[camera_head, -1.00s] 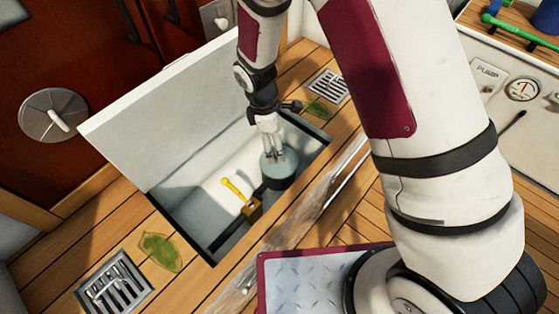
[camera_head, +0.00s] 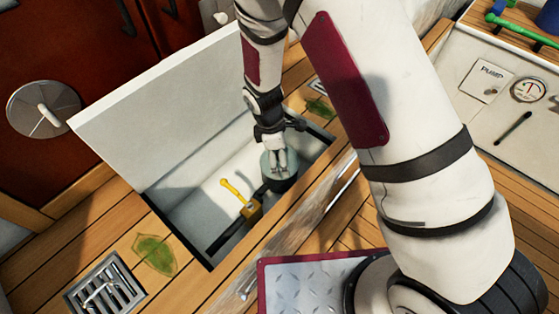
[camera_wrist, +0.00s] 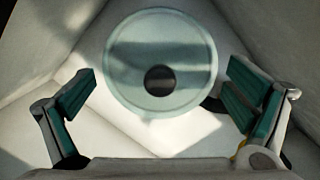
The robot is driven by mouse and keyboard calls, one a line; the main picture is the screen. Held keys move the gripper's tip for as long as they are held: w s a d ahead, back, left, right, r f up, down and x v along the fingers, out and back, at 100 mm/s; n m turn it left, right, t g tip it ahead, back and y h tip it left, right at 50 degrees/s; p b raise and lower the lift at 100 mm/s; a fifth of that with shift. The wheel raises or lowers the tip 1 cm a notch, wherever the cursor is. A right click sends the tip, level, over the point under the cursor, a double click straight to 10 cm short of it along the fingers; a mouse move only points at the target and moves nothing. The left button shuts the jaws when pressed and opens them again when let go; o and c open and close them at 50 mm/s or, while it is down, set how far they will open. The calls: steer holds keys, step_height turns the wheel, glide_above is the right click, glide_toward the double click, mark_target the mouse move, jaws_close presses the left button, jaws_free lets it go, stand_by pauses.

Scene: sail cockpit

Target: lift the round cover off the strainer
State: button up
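The strainer (camera_head: 283,185) is a round pot with a dark lower part inside the open floor locker. Its round cover (camera_head: 267,165) is pale blue-grey; in the wrist view the cover (camera_wrist: 190,50) is a translucent disc with a dark round knob (camera_wrist: 160,80) at its middle. My gripper (camera_head: 279,165) points down over the cover and hides part of it. In the wrist view my gripper (camera_wrist: 160,97) is open, its two green-padded fingers wide apart to the left and right of the knob, with nothing between them held. I cannot tell the exact height above the cover.
A raised white hatch lid (camera_head: 160,110) stands left of the locker. A yellow-handled valve (camera_head: 236,192) sits beside the strainer. The locker's wooden rim is close on the right. A drain grate (camera_head: 105,285) and a leaf (camera_head: 154,254) lie on the deck.

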steer(key=c, duration=1.7)
steer(key=shift+w, duration=0.1)
steer(key=shift+c, duration=0.7)
steer(key=shift+w+d, duration=0.1)
steer(key=shift+c, duration=0.3)
steer(key=shift+r, duration=0.15)
